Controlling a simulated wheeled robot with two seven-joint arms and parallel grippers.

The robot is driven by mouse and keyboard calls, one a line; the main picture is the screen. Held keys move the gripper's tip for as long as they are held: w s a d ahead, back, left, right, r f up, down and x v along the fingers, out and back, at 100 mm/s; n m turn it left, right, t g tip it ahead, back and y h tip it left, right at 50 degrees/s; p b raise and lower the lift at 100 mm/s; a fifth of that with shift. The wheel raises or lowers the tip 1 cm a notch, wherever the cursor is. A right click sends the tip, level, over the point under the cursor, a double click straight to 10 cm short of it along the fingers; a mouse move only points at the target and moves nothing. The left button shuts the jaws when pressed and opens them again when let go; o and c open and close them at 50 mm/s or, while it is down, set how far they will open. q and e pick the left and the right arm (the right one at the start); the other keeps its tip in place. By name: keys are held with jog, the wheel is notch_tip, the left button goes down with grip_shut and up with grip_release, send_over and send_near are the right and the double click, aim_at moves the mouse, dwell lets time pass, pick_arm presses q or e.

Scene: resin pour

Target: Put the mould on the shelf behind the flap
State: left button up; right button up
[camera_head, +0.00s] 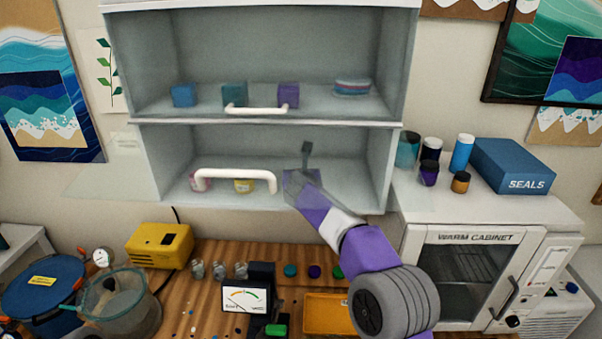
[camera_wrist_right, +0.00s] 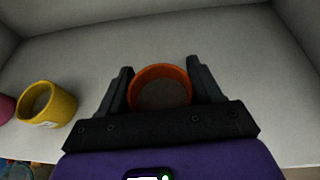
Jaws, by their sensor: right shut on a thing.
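My right gripper (camera_head: 305,178) reaches into the right part of the lower shelf (camera_head: 345,180) of the white cabinet. In the right wrist view its fingers (camera_wrist_right: 160,88) are shut on the mould (camera_wrist_right: 161,71), a round orange-rimmed cup with a dark grey inside. The mould is over the pale shelf floor; I cannot tell whether it touches. In the head view my gripper hides the mould. A white bar handle (camera_head: 235,174) shows in front of the lower shelf and another (camera_head: 257,110) in front of the upper shelf. The flap's panel cannot be made out clearly. My left gripper is not in view.
A yellow pot (camera_wrist_right: 47,104) and a pink pot (camera_wrist_right: 6,108) stand left of the mould on the lower shelf. The upper shelf holds several blocks, among them a purple one (camera_head: 288,95). Cabinet side walls bound the space. The warm cabinet (camera_head: 470,237) stands right.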

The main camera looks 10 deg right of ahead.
jog(key=shift+w+d+r+p, duration=0.1)
jog(key=shift+w+d+p, duration=0.15)
jog(key=shift+w, duration=0.4)
jog(key=shift+a+f+b, duration=0.1)
jog(key=shift+f+b, duration=0.45)
jog(key=shift+f, duration=0.25)
jog(key=shift+s+f, duration=0.1)
jog(key=shift+f, duration=0.1)
jog(key=o, duration=1.1)
